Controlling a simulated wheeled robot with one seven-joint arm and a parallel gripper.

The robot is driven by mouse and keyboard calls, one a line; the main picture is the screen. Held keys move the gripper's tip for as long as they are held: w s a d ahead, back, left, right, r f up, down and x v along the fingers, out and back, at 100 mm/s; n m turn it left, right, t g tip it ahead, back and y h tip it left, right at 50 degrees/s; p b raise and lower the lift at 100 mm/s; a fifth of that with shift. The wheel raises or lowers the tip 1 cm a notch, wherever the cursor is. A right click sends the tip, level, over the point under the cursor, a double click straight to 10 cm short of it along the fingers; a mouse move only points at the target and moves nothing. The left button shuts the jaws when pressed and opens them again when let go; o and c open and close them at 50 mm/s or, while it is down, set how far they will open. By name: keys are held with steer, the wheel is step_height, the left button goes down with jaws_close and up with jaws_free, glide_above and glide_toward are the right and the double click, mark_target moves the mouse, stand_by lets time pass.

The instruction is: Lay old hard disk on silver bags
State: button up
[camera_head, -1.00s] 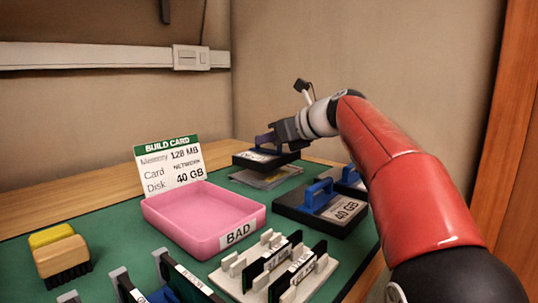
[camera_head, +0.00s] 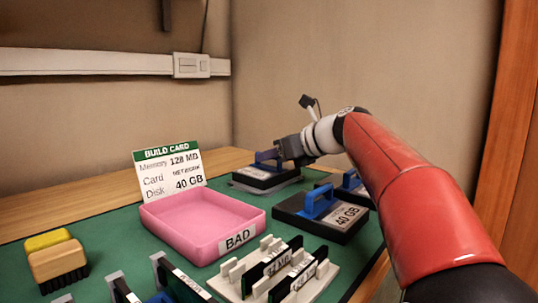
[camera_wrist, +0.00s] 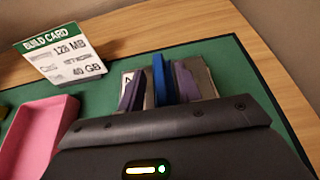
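The old hard disk (camera_head: 262,173), a dark block with a blue handle (camera_head: 267,156), lies flat at the back of the green mat. The silver bags (camera_head: 270,191) are mostly hidden under it, with only a thin edge showing. My gripper (camera_head: 276,154) is at the handle, reaching in from the right. In the wrist view, the blue handle (camera_wrist: 161,80) stands between the two purple fingers of my gripper (camera_wrist: 160,88). A gap shows between the left finger and the handle, so the fingers look open around it.
A pink BAD tray (camera_head: 203,225) stands left of centre, before the build card (camera_head: 170,172). A 40 GB disk (camera_head: 322,212) with a blue handle sits close in front and right, another beside it. A white card rack (camera_head: 270,275) and brush (camera_head: 57,262) are nearer.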

steer(key=p+v, duration=0.1)
steer(key=v, duration=0.9)
steer(key=shift+s+d, duration=0.15)
steer(key=shift+s, duration=0.1)
steer(key=shift+r, duration=0.1)
